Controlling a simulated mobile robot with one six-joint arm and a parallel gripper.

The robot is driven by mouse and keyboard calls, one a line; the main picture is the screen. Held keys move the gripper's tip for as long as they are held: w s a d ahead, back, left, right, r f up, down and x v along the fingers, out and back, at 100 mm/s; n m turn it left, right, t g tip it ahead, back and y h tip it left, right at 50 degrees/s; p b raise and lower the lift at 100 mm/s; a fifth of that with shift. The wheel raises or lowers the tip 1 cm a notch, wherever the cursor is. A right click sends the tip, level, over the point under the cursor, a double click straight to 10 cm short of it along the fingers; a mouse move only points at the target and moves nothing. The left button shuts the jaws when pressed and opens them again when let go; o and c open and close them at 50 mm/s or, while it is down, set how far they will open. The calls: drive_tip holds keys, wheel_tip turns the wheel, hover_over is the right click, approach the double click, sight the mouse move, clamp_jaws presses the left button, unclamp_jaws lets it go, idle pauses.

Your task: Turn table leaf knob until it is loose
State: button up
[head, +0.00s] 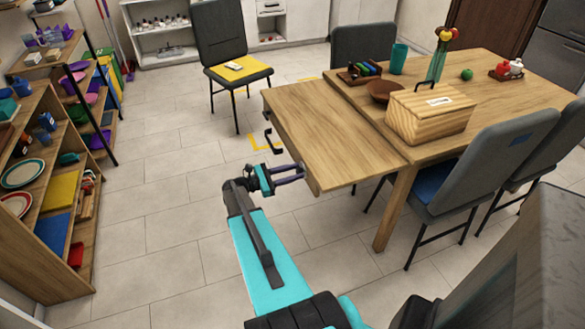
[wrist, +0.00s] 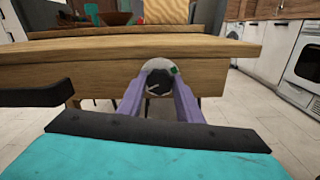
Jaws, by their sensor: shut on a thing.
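The table leaf (head: 330,135) is a wooden flap level with the table top, at the left end of the table. Its edge also crosses the wrist view (wrist: 85,70). The knob (wrist: 159,79) is a round dark piece with a pale rim, a light mark on its face and a small green spot on its upper right. It sits at the leaf's edge. My gripper (head: 303,173) reaches the leaf's near left corner. In the wrist view its two purple fingers (wrist: 160,95) are shut on the knob, one on each side. The knob is hidden in the head view.
A black handle (head: 271,142) sticks out from the leaf's left edge; a dark bar (wrist: 35,94) shows left in the wrist view. The table (head: 480,80) bears a wooden box (head: 430,115) and bowl (head: 384,91). Grey chairs (head: 470,165) stand nearby. The floor (head: 170,215) left is clear.

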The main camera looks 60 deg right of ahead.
drive_tip(key=shift+w+d+r+n+p, duration=0.1)
drive_tip(key=shift+w+n+p, duration=0.05)
drive_tip(key=shift+n+p, duration=0.6)
drive_tip(key=shift+w+r+n+p, duration=0.1)
drive_tip(key=shift+n+p, duration=0.45)
drive_tip(key=shift+n, duration=0.4)
drive_tip(key=shift+f, duration=0.1)
drive_tip(key=o, duration=1)
drive_tip(key=shift+o, duration=0.2)
drive_tip(key=shift+s, duration=0.1)
drive_tip(key=shift+f, duration=0.1)
drive_tip(key=b+v, duration=0.2)
drive_tip(key=v, duration=1.2)
drive_tip(key=shift+s, duration=0.1)
